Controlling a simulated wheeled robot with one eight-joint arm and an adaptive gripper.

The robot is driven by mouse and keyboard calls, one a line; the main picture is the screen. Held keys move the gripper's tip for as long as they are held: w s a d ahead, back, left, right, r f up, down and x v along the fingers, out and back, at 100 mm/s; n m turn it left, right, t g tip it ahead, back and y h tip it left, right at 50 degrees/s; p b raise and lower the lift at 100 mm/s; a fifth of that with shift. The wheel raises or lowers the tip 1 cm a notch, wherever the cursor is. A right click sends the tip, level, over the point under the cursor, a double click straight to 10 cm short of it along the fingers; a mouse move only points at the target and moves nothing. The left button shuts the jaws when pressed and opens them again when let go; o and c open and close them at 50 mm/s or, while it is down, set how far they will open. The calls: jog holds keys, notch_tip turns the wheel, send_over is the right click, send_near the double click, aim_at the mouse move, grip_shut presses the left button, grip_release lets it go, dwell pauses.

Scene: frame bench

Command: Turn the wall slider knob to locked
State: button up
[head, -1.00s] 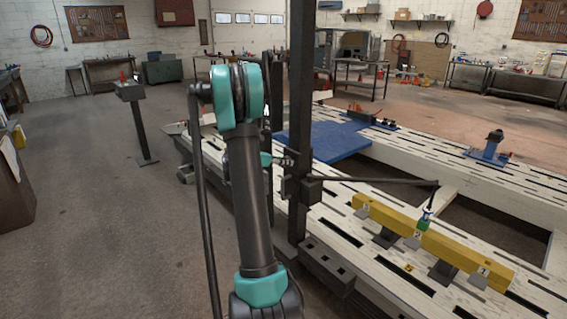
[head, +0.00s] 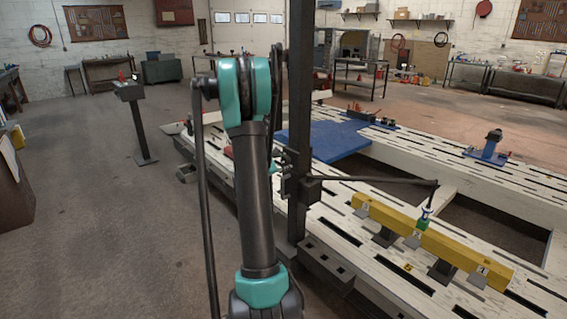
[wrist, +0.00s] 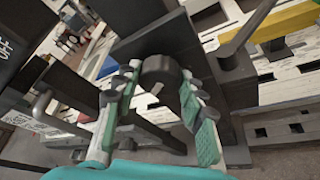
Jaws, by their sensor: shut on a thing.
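The slider knob (wrist: 158,72) is a dark round knob on a dark block in the wrist view. My gripper (wrist: 160,80) has its green-padded fingers on either side of it and is shut on it. In the head view, my arm hides the gripper and the knob. The slider block (head: 298,188) sits on the tall dark post (head: 300,90). I cannot read the knob's locked or unlocked marking.
A thin dark rod (head: 380,180) runs right from the slider block to a small green-tipped probe (head: 423,223) over a yellow beam (head: 450,250) with number tags. The floor at left is open.

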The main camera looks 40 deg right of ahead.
jog(key=m+t, duration=0.1)
jog(key=m, duration=0.1)
jog(key=m+t+h, duration=0.1)
jog(key=m, duration=0.2)
jog(key=shift+s+f+m+t, duration=0.2)
jog(key=shift+m+t, duration=0.1)
jog(key=shift+t, duration=0.1)
dwell(0.4)
jog(key=o, duration=1.2)
jog(key=shift+c, duration=0.2)
jog(key=v, duration=0.7)
jog(key=shift+a, duration=0.25)
jog(key=shift+f, duration=0.1)
